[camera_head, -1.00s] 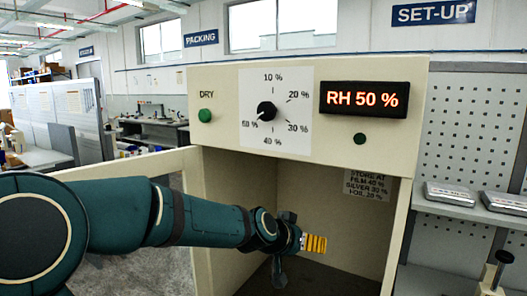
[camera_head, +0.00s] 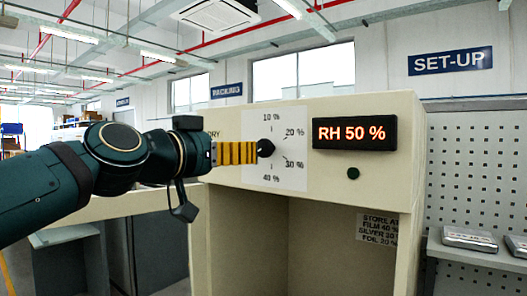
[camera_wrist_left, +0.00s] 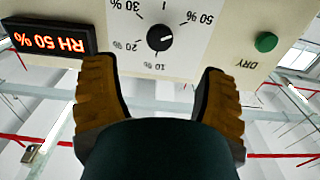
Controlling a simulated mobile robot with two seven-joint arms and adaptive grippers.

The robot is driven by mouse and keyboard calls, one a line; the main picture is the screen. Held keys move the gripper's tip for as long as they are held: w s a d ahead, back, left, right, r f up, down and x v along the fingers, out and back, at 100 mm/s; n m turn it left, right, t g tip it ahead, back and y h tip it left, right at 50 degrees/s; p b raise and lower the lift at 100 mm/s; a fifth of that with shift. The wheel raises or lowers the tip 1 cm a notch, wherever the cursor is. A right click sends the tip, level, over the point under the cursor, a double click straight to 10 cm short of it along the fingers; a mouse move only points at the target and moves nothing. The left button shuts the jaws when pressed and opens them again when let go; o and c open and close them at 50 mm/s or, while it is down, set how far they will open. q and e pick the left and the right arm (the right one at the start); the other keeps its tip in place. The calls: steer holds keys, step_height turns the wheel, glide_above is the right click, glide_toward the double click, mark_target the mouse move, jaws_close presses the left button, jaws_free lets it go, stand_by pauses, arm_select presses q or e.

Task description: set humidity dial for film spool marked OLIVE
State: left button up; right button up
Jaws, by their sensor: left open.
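The humidity dial is a black knob (camera_head: 265,148) on a white scale plate (camera_head: 292,187) on the cabinet front; it also shows in the left wrist view (camera_wrist_left: 160,37), upside down. Its white mark points towards 50 %. The red display (camera_head: 354,132) reads RH 50 %. My left gripper (camera_head: 254,152) has ribbed yellow fingers in front of the plate, tips close to the knob. In the left wrist view its fingers (camera_wrist_left: 155,70) are spread apart with nothing between them, just below the knob in the picture. I see no film spool marked OLIVE. My right gripper is out of view.
A notice (camera_head: 378,229) in the cabinet lists film 40 %, silver 30 % and foil, apparently 20 %. A green button (camera_wrist_left: 266,42) marked DRY sits beside the dial. The cabinet (camera_head: 404,190) is open-fronted. Flat metal cases (camera_head: 469,239) lie on a shelf at right.

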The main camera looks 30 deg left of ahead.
mark_target(262, 150)
arm_select(q)
steer(key=w, duration=1)
steer(key=shift+w+d+p, duration=0.15)
steer(key=shift+d+p, duration=0.15)
steer(key=shift+d, duration=0.1)
steer(key=c, duration=1.2)
